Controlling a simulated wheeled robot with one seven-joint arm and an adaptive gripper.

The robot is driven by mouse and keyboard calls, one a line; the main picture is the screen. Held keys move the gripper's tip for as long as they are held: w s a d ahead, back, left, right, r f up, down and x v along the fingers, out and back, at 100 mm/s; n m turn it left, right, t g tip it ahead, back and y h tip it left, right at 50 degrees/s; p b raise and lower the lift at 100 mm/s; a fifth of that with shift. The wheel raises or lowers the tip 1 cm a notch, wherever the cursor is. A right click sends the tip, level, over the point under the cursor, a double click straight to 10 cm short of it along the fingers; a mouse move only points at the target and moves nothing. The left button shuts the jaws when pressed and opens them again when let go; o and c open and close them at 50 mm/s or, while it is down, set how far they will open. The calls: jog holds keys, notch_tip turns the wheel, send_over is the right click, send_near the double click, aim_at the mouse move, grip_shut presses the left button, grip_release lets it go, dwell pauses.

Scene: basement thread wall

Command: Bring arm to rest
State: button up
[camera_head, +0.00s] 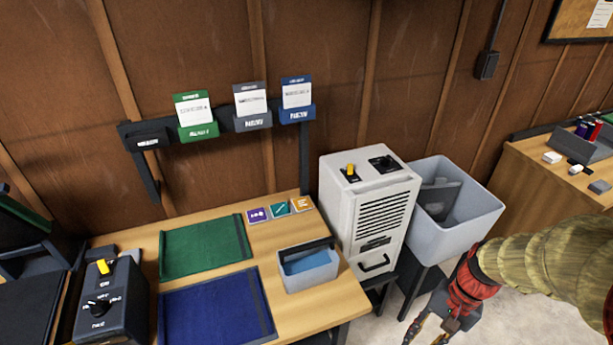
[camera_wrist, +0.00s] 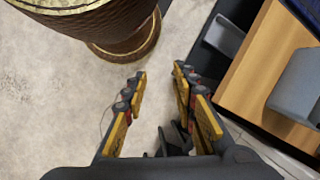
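My arm, in a ribbed khaki sleeve with a red wrist part, hangs at the lower right of the head view. My gripper (camera_head: 428,332) points down at the bottom edge there, in front of the grey bin and right of the workbench, partly cut off by the frame. In the wrist view my gripper (camera_wrist: 160,75) has its yellow-padded fingers spread apart. Only pale floor (camera_wrist: 155,105) shows between them, and they touch nothing that I can see.
The wooden workbench (camera_head: 262,237) bears a green mat (camera_head: 205,246), a blue mat (camera_head: 215,308), a small grey bin (camera_head: 310,279) and a black switch box (camera_head: 110,300). A white heater-like unit (camera_head: 340,200) and a large grey bin (camera_head: 450,222) stand right of it. Open floor lies at lower right.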

jog(key=a+r+n+t+h, duration=0.1)
jog(key=a+r+n+t, duration=0.2)
jog(key=r, duration=0.7)
jog(key=s+a+r+n+t+h, duration=0.1)
jog(key=a+r+n+t, duration=0.3)
jog(key=r, duration=0.6)
jog(key=shift+s+a+n+h, duration=0.25)
jog(key=shift+a+n+h, duration=0.05)
jog(key=shift+h, duration=0.4)
